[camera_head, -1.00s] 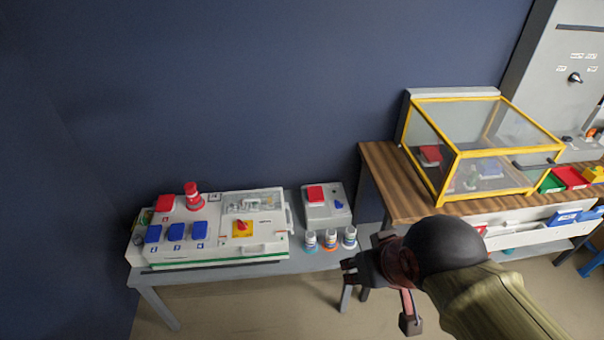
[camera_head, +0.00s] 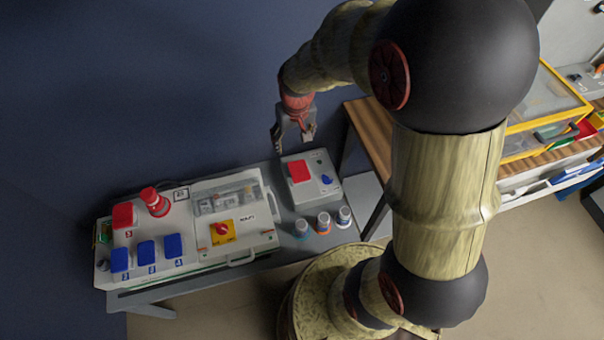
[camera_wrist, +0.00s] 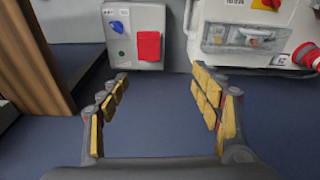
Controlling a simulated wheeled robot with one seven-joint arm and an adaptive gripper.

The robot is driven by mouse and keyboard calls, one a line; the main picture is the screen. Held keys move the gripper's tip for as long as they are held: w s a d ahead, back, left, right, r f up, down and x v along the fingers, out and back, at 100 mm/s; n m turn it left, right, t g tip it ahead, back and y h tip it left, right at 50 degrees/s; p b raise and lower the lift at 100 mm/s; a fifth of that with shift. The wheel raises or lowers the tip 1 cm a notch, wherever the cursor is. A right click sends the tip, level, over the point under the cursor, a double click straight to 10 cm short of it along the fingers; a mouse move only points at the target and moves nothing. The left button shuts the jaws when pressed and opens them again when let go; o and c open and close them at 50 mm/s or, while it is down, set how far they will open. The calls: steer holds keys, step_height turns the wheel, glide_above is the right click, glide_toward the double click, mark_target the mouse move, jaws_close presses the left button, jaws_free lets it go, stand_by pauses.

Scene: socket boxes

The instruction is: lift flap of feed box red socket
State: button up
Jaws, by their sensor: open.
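A small grey box (camera_head: 318,185) with a red socket flap (camera_head: 299,171) stands at the right end of the grey table; I take it as the feed box. Its flap looks flat and closed. A blue knob (camera_head: 326,180) sits beside the flap. My gripper (camera_head: 294,146) is open and empty, near the box's back edge in the head view. In the wrist view the box (camera_wrist: 122,54) and red flap (camera_wrist: 148,46) lie ahead at the top, beyond the open fingers (camera_wrist: 160,78) and apart from them.
A large socket box (camera_head: 190,245) with a red flap, several blue flaps, a red plug and a red switch fills the left of the table. Several small bottles (camera_head: 323,223) stand in front of the grey box. A wooden table (camera_head: 366,125) with a yellow-framed case (camera_head: 545,100) is at right.

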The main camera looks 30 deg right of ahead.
steer(key=m+g+p, duration=0.1)
steer(key=g+p, duration=0.1)
glide_toward(302, 179)
steer(key=shift+d, duration=0.1)
step_height(302, 179, down, 8)
steer(key=b, duration=0.2)
steer(key=shift+s+b, duration=0.1)
steer(key=shift+b, duration=0.2)
steer(key=shift+c, duration=0.7)
steer(key=c, duration=1.5)
